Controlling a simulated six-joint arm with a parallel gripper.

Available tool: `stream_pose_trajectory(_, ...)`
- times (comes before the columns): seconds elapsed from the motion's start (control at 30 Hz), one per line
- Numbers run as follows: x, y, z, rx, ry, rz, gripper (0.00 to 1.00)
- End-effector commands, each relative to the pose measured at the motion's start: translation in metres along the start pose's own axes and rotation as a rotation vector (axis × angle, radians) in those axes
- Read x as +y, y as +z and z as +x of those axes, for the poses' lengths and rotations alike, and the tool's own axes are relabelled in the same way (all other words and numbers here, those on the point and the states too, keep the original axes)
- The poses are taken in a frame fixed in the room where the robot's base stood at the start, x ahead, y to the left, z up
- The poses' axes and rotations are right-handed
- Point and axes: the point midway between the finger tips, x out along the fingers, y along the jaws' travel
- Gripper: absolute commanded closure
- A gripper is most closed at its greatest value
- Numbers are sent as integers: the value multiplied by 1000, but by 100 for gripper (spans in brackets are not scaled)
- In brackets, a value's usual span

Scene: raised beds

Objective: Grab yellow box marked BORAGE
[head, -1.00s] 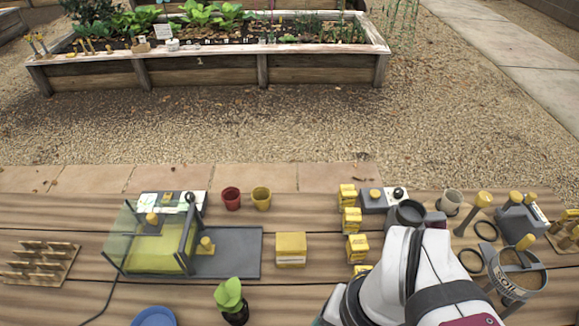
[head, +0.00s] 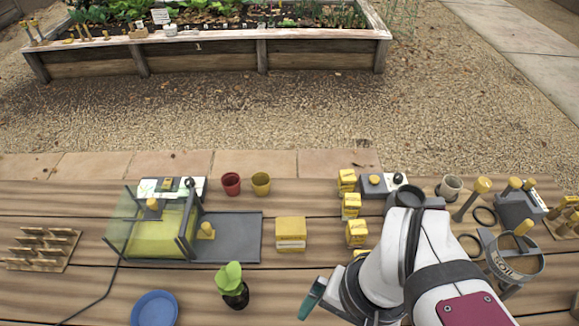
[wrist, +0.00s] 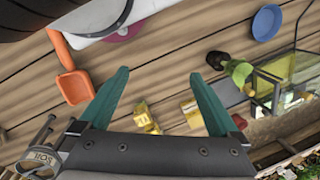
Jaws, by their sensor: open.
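Several small yellow boxes stand in a column right of the table's middle in the head view, among them a back box (head: 347,180), a middle one (head: 351,205) and a front one (head: 356,233). Another is partly hidden by my arm. A larger yellow box (head: 291,233) stands to their left. The lettering is too small to read, so I cannot tell which is BORAGE. My gripper (wrist: 160,75) is open and empty, its teal fingers spread. In the wrist view, small yellow boxes (wrist: 143,115) and the larger box (wrist: 190,112) show beyond the gap between the fingers.
A potted plant (head: 233,288) and blue plate (head: 155,308) stand at the front left. A glass-sided case (head: 150,235) is at left. A metal SOIL container (head: 515,257) is at right. An orange scoop (wrist: 74,87) lies on the table in the wrist view.

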Motion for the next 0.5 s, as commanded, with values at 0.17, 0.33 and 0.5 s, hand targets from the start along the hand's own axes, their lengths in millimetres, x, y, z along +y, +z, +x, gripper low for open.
stream_pose_trajectory(0.17,0,0,0,0,0,0,3)
stream_pose_trajectory(0.33,-12,-12,-5,-81,-16,79,3)
stream_pose_trajectory(0.5,-52,-87,-3,-394,-139,398,3)
